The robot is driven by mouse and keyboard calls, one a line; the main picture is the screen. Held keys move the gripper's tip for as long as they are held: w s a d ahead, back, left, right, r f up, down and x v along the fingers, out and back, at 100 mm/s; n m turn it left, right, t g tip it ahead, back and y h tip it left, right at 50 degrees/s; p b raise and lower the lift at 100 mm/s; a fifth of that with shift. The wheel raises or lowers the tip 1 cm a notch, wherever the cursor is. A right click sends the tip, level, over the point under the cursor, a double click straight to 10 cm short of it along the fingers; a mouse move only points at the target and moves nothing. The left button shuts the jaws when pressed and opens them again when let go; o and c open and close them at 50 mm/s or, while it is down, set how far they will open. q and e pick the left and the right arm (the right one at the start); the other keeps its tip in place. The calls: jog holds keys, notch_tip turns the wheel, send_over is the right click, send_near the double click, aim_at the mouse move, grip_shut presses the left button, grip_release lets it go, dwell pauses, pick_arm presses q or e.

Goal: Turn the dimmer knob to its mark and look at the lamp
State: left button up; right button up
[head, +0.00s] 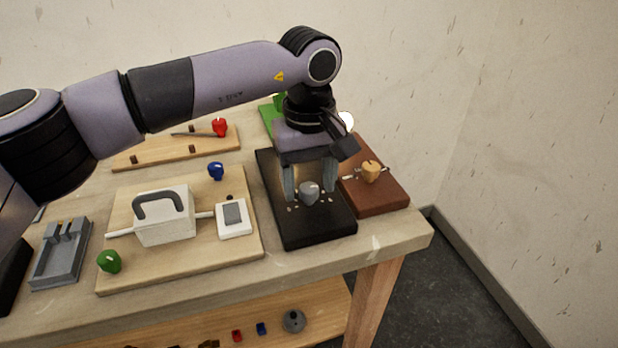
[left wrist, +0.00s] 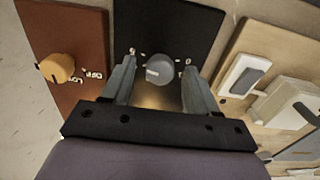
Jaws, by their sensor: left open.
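The grey dimmer knob (head: 309,194) sits on a black board (head: 290,236) on the workbench. My left gripper (head: 311,200) points down over the knob, its two fingers open on either side. In the left wrist view the knob (left wrist: 160,69) lies between the fingertips, with a gap visible on each side; a pale pointer line is on its face and small white marks are around it. The lamp (head: 346,121) shows as a bright white globe partly hidden behind my left gripper. My right gripper is not in view.
A brown board (head: 385,195) with an orange knob (head: 371,171) stands right of the black board. To the left is a wooden board (head: 200,268) with a white box (head: 164,220), a white switch (head: 234,217) and coloured knobs. A grey tray (head: 62,262) lies at the far left.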

aim_at(309, 187)
pick_arm(q)
notch_tip(309, 187, up, 7)
jog(key=shift+r, duration=0.1)
dwell(0.5)
